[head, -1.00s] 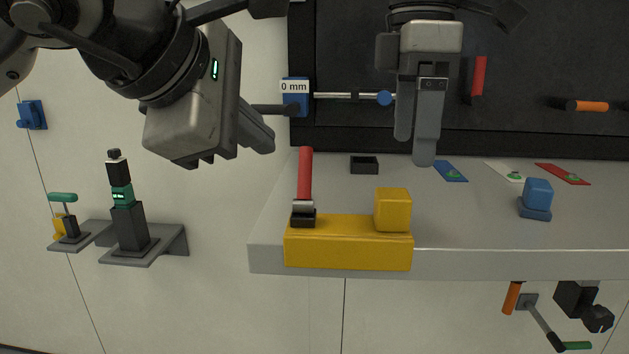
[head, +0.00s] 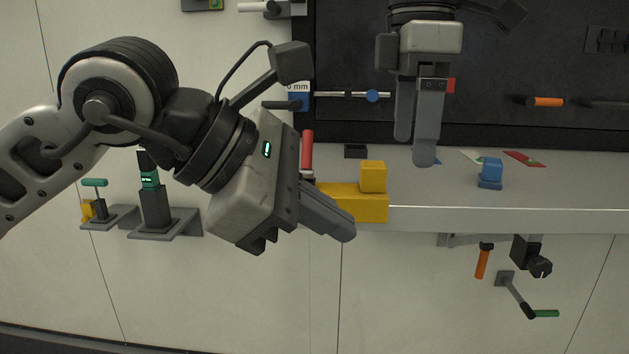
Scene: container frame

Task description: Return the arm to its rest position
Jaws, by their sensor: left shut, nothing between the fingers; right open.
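My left gripper (head: 345,233) is shut and empty. It reaches in from the left, tilted down to the right, and its fingers show in front of the yellow base block and the bench's front edge. It hides part of the red-handled tool (head: 307,148) and the left of the yellow base block (head: 355,209). My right gripper (head: 416,150) points straight down over the bench, in front of the dark panel. It is open, with nothing seen in it.
A grey bench (head: 440,192) carries a yellow cube (head: 373,177), a blue block (head: 490,170) and a small black tray (head: 355,151). A wall shelf (head: 165,222) at left holds a dark device (head: 154,205). Tools hang below the bench, including an orange handle (head: 482,263).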

